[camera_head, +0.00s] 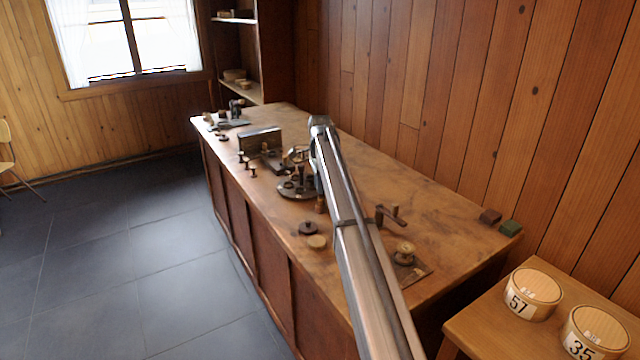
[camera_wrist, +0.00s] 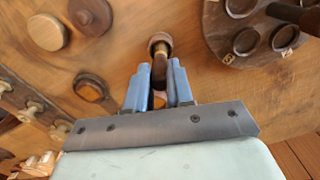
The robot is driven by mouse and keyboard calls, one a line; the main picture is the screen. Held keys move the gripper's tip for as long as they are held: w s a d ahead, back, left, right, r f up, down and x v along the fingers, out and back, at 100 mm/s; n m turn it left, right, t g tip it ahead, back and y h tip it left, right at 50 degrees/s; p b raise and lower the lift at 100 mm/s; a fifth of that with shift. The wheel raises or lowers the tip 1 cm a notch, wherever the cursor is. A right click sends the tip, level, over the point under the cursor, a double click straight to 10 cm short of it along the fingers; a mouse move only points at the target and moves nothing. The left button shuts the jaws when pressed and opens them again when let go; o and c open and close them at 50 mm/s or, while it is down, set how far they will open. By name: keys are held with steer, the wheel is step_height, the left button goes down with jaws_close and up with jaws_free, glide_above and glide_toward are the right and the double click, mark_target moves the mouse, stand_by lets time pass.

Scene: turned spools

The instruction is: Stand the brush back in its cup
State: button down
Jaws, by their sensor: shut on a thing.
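In the wrist view my gripper (camera_wrist: 160,82) has its two blue fingers closed on a slim brown piece, which I take to be the brush (camera_wrist: 161,66). A round brown rim (camera_wrist: 153,38), probably the cup, shows just beyond the fingertips, in line with the brush. I cannot tell whether the brush is inside it or only above it. In the head view an orange-brown cylinder (camera_head: 320,205), perhaps the same cup, shows below my arm's end, partly covered by the arm. The brush and fingertips cannot be made out there.
A dark round holder (camera_head: 291,192) with several sockets and an upright handle stands beside the cylinder. A dark disc (camera_head: 305,228) and a pale disc (camera_head: 317,242) lie nearby on the bench (camera_head: 440,215). A metal box (camera_head: 260,139) and several spools stand farther back.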

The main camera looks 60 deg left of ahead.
steer(key=shift+f, duration=0.3)
stand_by(0.6)
steer(key=c, duration=0.9)
jaws_free()
steer(key=shift+r, duration=0.1)
steer(key=shift+r, duration=4.2)
